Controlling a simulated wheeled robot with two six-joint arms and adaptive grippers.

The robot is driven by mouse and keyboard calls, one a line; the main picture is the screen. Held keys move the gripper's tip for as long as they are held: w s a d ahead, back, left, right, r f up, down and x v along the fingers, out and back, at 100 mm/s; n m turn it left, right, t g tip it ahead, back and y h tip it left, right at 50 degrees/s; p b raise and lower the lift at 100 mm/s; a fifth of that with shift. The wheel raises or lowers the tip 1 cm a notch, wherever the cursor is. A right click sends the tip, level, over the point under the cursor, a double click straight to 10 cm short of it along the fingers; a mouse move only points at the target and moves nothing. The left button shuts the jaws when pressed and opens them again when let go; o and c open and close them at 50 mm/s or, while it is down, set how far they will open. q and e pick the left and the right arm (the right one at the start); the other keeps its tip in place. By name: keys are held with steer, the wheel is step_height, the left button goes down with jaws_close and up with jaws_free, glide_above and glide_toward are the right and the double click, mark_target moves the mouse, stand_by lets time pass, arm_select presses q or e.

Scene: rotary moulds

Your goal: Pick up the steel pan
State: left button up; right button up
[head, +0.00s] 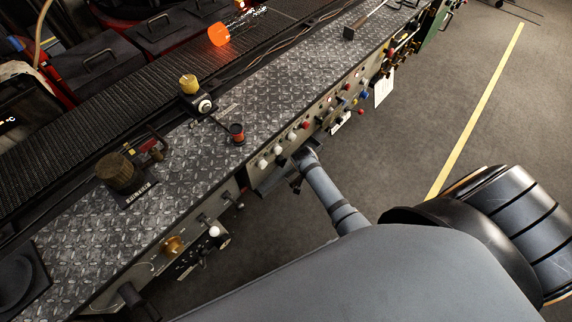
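I cannot make out a thing that is surely the steel pan. A dark tool with a flat head and a thin handle (365,20) lies on the diamond-plate top near its far end; it is too small to tell what it is. A dark round dish-like thing (18,275) is cut off by the left edge. A large grey arm link of mine fills the bottom and lower right. Neither gripper can be made out in the head view.
The diamond-plate bench (190,220) runs from lower left to upper right, bearing a brown knob (120,173) and a yellow-topped fitting (190,84). A glowing orange piece (219,34) sits by the dark conveyor (110,105). Open floor with a yellow line (475,108) lies right.

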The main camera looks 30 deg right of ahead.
steer(key=shift+r, duration=0.1)
steer(key=shift+c, duration=0.3)
jaws_close()
steer(key=shift+r, duration=0.15)
